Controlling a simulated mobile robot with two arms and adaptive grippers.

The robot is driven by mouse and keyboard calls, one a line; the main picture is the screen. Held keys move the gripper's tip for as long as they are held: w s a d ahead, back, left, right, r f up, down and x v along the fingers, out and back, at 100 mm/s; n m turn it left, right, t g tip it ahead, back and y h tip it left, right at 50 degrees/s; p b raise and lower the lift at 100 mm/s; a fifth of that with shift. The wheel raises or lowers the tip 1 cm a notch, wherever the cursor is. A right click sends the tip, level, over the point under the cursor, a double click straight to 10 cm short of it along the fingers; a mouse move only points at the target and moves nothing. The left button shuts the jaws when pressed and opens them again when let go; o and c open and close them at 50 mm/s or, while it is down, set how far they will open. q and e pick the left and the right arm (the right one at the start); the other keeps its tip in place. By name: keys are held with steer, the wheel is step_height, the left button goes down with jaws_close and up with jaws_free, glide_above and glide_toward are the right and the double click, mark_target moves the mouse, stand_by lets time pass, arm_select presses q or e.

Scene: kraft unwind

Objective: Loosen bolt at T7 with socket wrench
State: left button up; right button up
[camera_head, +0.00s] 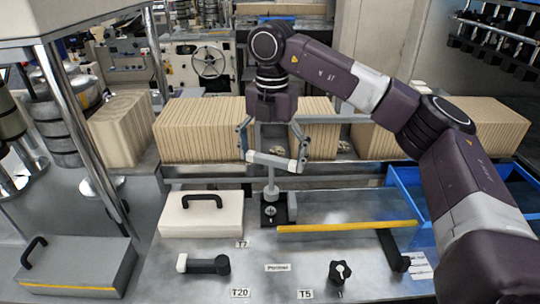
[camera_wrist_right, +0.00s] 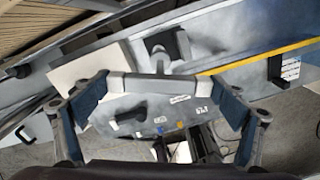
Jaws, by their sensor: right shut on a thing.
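My right gripper (camera_head: 274,158) is shut on the grey, white-ended crossbar of the T-shaped socket wrench (camera_head: 271,159). In the right wrist view, the crossbar (camera_wrist_right: 160,86) spans between the two fingertips of my right gripper (camera_wrist_right: 158,88). The wrench's shaft points down to a small black block (camera_head: 280,213) on the bench. I cannot tell whether its lower end touches or sits in the block. No bolt is clearly visible there. The T7 label (camera_head: 242,244) lies in front and to the left of the block. My left gripper is not in view.
A white box with a black handle (camera_head: 200,222) stands left of the block. A yellow bar (camera_head: 345,227) extends to the right. A black-handled tool (camera_head: 206,264) lies near T20, and a black knob (camera_head: 340,272) stands near T5. Corrugated stacks (camera_head: 205,130) stand behind.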

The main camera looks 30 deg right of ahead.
mark_target(271, 188)
steer(key=shift+f, duration=0.4)
steer(key=shift+w+f+b, duration=0.2)
steer(key=shift+f+b, duration=0.05)
steer(key=shift+b, duration=0.05)
steer(key=shift+w+f+b, duration=0.15)
steer(key=shift+f+b, duration=0.25)
steer(key=shift+f, duration=0.5)
steer(key=shift+f+b, duration=0.4)
steer(key=shift+b, duration=0.05)
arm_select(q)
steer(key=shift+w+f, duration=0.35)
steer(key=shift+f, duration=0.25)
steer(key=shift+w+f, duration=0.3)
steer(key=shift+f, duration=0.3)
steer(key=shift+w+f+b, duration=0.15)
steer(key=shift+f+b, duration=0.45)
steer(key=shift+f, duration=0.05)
arm_select(e)
steer(key=shift+f, duration=0.85)
